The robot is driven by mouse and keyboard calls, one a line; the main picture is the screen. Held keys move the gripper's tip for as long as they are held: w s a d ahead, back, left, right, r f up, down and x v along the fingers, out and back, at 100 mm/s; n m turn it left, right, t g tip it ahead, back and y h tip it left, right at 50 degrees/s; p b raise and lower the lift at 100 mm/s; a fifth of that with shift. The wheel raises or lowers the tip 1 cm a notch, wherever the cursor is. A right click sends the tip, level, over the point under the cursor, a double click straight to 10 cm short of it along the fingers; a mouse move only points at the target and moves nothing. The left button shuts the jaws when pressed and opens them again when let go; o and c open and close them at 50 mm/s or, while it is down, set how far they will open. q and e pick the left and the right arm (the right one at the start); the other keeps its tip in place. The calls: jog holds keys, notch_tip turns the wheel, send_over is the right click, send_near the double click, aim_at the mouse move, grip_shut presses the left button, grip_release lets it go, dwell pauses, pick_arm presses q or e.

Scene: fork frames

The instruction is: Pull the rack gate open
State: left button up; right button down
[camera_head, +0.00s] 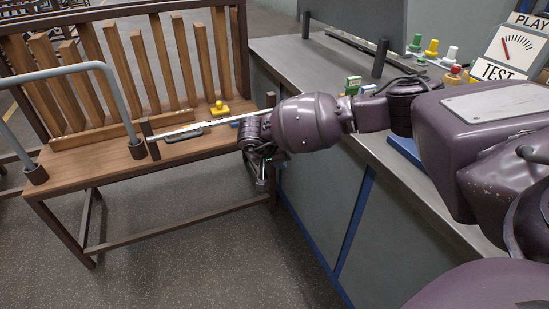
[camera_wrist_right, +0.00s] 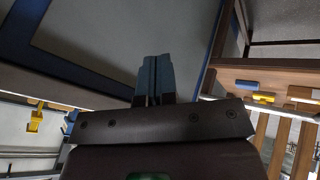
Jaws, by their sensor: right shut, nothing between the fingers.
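The wooden rack (camera_head: 95,157) stands at the left with several upright slats along its back. A pale bar (camera_head: 215,125) runs low across its right part, from a dark post (camera_head: 148,138) toward my right forearm; it looks like the gate, but I cannot tell for certain. Its right end is partly hidden by my arm. My right gripper (camera_head: 262,184) points down beside the rack's right end, in front of the grey bench. In the right wrist view its fingers (camera_wrist_right: 154,79) are together and empty, apart from the bar. My left gripper is not in view.
A bent grey tube (camera_head: 70,70) rises from the rack's front edge. A yellow piece (camera_head: 219,108) lies on the rack. The grey bench (camera_head: 330,190) closes off the right, with coloured knobs and a meter (camera_head: 515,48) on top. The floor (camera_head: 190,250) in front is clear.

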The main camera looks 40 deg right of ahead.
pick_arm(q)
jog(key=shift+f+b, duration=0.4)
jog(key=shift+b, duration=0.1)
pick_arm(e)
jog(key=x, duration=0.5)
jog(key=shift+r, duration=0.1)
dwell(1.0)
